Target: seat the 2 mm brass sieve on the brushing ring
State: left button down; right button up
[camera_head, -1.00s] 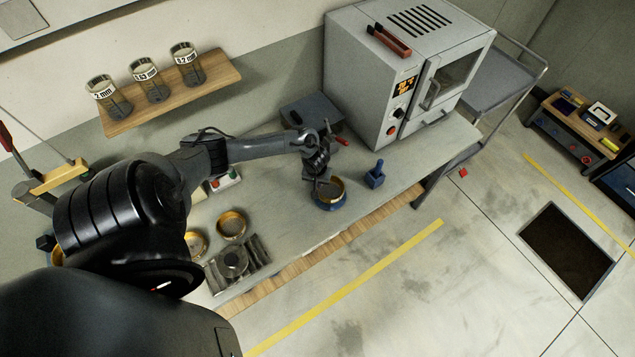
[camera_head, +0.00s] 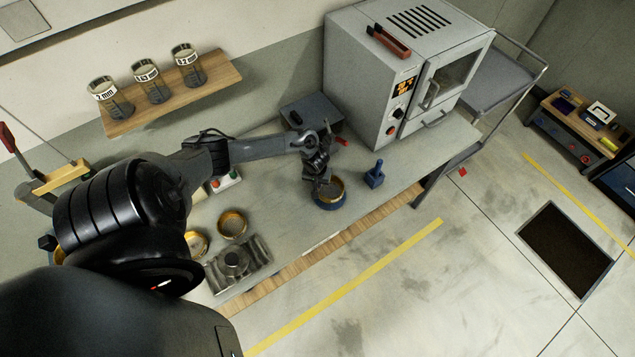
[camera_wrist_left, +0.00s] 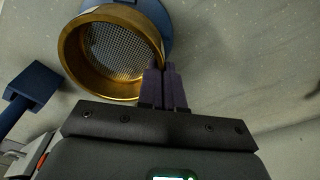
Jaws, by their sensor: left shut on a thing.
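The brass sieve (camera_head: 341,186) is a round gold-coloured pan with a wire mesh, seen from above in the left wrist view (camera_wrist_left: 112,52). My left gripper (camera_head: 323,187) is shut on the sieve's rim; its dark fingers (camera_wrist_left: 164,88) show at the rim's lower right in the left wrist view. The blue brushing ring (camera_head: 331,204) stands on the bench directly under the sieve. A part of the ring (camera_wrist_left: 155,14) shows beyond the rim in the left wrist view. I cannot tell whether sieve and ring touch. My right gripper is out of view.
A blue block with a handle (camera_head: 375,176) stands just right of the ring. Two other brass pans, one nearer (camera_head: 232,224), lie to the left beside a metal tray (camera_head: 253,262). A grey oven (camera_head: 376,90) stands behind right. The bench's front edge is close to the ring.

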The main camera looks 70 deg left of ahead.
pick_arm(q)
jog(key=shift+f+b, duration=0.65)
jog(key=shift+f, duration=0.4)
jog(key=c, duration=1.2)
grip_release()
jog(key=shift+r, duration=0.1)
jog(key=shift+r, duration=0.5)
jog(key=r, duration=0.2)
jog(key=r+p, duration=0.1)
jog(key=r, duration=0.2)
jog(key=r+p, duration=0.1)
jog(key=r, duration=0.1)
jog(key=shift+s+d+r, duration=0.3)
jog(key=shift+d+r, duration=0.1)
jog(key=shift+s+d+r+p, duration=0.1)
jog(key=shift+r+p, duration=0.3)
jog(key=shift+r, duration=0.55)
